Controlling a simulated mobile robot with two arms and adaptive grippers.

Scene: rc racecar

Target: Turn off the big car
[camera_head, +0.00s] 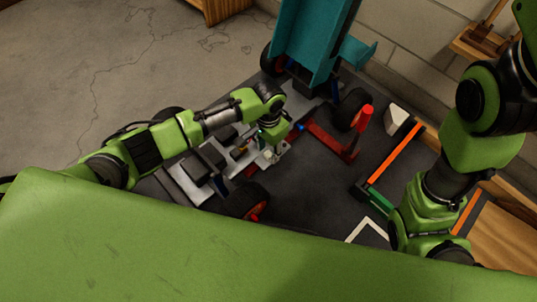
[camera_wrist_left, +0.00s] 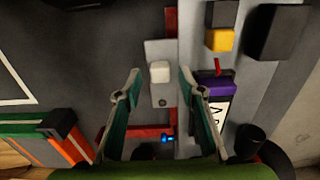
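The big car, with a grey chassis (camera_head: 190,180), black wheels and a teal body part (camera_head: 312,40), lies on the dark table under my left arm. My left gripper (camera_head: 270,153) is over the chassis, pointing down. In the left wrist view its two fingers (camera_wrist_left: 160,76) are apart and empty. Below and between them is a small white block (camera_wrist_left: 159,72) on a grey plate; I cannot tell whether the fingers touch it. Right of the fingers is a purple and black box (camera_wrist_left: 215,84) with a small red lever (camera_wrist_left: 217,66). My right gripper's fingers do not show.
Orange and green bars (camera_head: 396,155), a white wedge (camera_head: 396,116) and a white frame outline (camera_head: 367,229) lie farther right. A block wall borders the upper right. Open floor lies at upper left.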

